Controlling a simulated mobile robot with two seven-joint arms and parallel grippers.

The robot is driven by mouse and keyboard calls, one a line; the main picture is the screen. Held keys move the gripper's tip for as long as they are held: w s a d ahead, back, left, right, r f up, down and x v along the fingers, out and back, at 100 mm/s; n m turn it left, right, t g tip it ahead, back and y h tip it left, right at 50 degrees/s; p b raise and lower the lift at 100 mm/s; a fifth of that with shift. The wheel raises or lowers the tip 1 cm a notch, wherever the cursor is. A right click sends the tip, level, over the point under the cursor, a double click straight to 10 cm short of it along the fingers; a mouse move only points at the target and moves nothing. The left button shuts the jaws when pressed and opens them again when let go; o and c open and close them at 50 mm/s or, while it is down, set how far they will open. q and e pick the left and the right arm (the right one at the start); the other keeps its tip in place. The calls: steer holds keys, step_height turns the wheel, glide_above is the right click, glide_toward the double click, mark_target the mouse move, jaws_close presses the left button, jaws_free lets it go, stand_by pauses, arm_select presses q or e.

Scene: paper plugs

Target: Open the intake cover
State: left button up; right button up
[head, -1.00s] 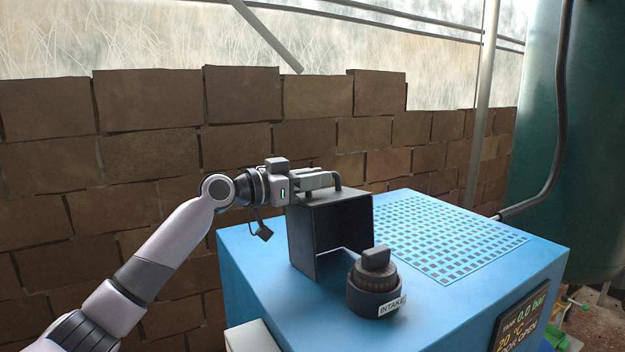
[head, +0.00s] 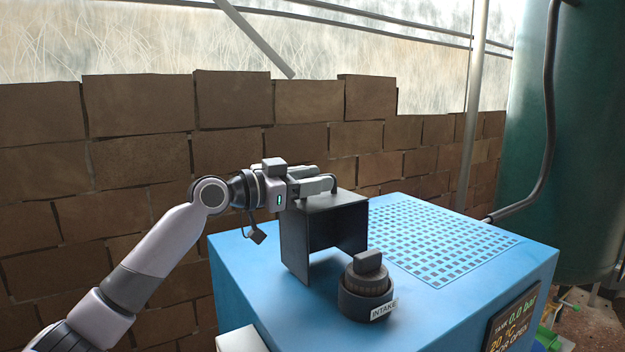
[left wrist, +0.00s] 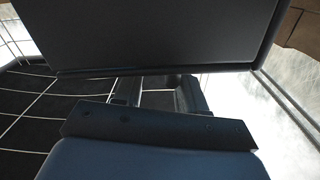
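The intake cover (head: 294,245) is a dark box-like hood on the blue unit, its open side facing me. It stands behind the ribbed dark intake plug (head: 368,280), which is uncovered and has a white INTAKE label. My left gripper (head: 328,183) reaches in from the left at the cover's top, its two fingers close together at the dark handle (head: 334,180). It looks shut on that handle; the fingertips are partly hidden. In the left wrist view, a dark panel (left wrist: 160,35) fills the top, probably the cover. My right gripper is not in view.
The blue unit (head: 255,290) has a square-patterned grille (head: 440,238) on its top right and a display (head: 515,320) on its front. A brick wall (head: 120,160) stands close behind. A green tank (head: 560,150) and a grey pipe (head: 548,120) are at the right.

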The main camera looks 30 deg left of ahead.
arm_select(q)
steer(key=b+v, duration=0.2)
steer(key=v, duration=0.5)
steer(key=shift+s, duration=0.1)
stand_by(0.5)
